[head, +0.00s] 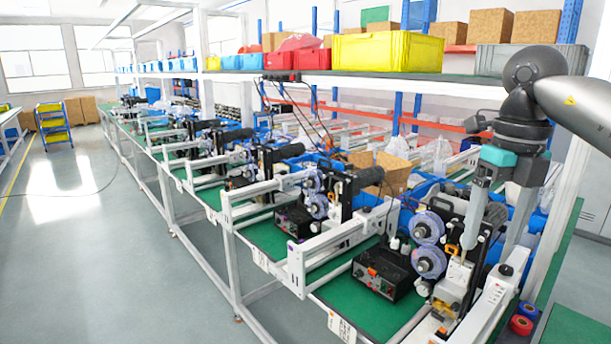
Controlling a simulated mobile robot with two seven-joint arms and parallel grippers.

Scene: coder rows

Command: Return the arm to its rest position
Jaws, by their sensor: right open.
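My right arm comes in from the upper right of the head view. Its right gripper (491,240) points down, with its two long grey fingers spread apart. I see nothing held between them. The fingertips are over the nearest coder machine (457,277) at the right end of the bench. I cannot tell whether they touch it. My left gripper is not in view.
The green-topped bench (375,318) carries a row of coder machines, with a black control box (386,270) near the front. A shelf above holds a yellow crate (387,52) and cardboard boxes. Red and blue tape rolls (521,325) lie at lower right. Floor at left is mostly clear.

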